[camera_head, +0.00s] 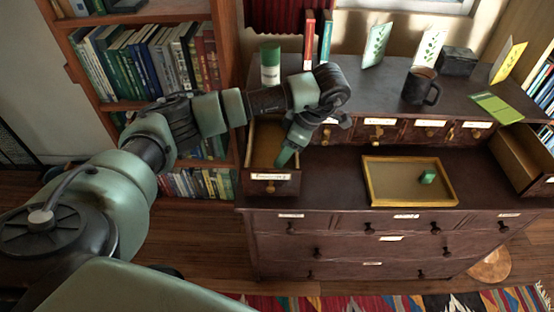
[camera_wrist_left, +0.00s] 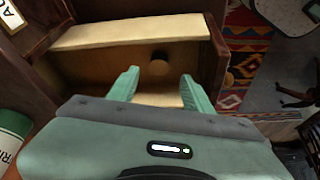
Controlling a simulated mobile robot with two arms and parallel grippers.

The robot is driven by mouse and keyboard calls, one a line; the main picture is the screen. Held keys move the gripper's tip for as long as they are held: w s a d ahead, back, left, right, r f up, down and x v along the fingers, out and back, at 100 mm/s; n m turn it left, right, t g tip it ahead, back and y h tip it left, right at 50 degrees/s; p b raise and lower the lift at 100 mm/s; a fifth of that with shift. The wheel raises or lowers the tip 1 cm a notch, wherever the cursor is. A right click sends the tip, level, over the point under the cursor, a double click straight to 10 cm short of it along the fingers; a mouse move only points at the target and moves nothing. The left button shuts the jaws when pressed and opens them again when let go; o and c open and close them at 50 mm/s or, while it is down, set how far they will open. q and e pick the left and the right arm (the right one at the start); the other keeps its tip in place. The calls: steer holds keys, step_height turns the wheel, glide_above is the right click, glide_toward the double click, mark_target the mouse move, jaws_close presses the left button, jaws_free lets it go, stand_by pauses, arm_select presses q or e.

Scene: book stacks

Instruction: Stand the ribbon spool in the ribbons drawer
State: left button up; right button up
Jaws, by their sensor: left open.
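The open drawer (camera_head: 270,187) at the left end of the desk has a white label too small to read surely. It also shows in the left wrist view (camera_wrist_left: 130,35), with pale walls. My left gripper (camera_head: 284,158) points down into the drawer. My right gripper is not in view.
A green-and-white can (camera_head: 270,65), upright books (camera_head: 308,38), cards and a dark mug (camera_head: 419,88) stand on the upper shelf. Another open drawer (camera_head: 522,160) juts out at right.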

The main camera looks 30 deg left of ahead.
arm_select(q)
steer(key=v, duration=0.5)
steer(key=shift+r+p, duration=0.3)
steer(key=shift+p, duration=0.05)
